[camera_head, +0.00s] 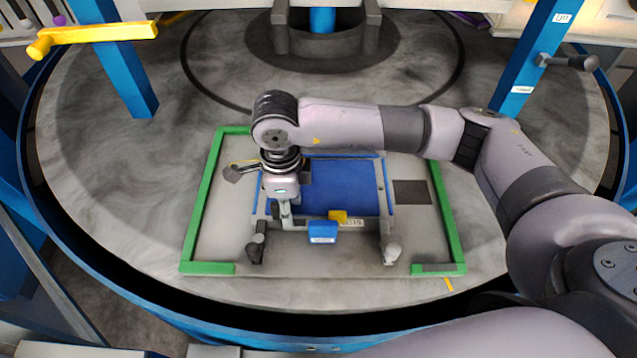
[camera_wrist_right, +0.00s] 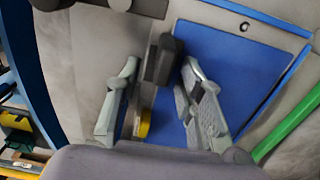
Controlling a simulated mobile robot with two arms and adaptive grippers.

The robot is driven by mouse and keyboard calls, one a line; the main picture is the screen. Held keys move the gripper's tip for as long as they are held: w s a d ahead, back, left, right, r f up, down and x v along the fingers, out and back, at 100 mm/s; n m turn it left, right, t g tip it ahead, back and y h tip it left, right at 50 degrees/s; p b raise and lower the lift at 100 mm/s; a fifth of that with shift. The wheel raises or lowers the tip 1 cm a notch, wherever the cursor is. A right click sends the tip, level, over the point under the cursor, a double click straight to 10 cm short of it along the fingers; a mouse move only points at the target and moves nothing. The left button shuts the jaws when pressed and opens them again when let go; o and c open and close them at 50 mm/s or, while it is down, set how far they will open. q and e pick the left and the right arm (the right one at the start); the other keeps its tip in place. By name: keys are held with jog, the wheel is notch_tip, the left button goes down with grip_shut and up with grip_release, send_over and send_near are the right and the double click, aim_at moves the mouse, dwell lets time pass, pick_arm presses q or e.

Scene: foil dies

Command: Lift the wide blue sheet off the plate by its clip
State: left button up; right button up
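The wide blue sheet (camera_head: 345,180) lies flat on the grey plate (camera_head: 410,225), and fills much of the right wrist view (camera_wrist_right: 225,75). A dark block (camera_wrist_right: 165,60) stands at the sheet's edge; it looks like a clip, but I cannot be sure. My right gripper (camera_head: 286,216) is over the sheet's near left part. In the wrist view its fingers (camera_wrist_right: 162,68) are apart on either side of the dark block, with gaps visible. The arm and gripper hide the sheet's left part in the head view. My left gripper is not in view.
A yellow piece (camera_head: 338,216) and a blue block (camera_head: 322,232) sit at the sheet's near edge. A dark post (camera_head: 257,250) and a grey post (camera_head: 391,252) stand in front. Green strips (camera_head: 205,200) edge the plate. A dark square (camera_head: 411,192) lies right of the sheet.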

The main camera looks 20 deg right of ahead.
grip_shut()
dwell(0.4)
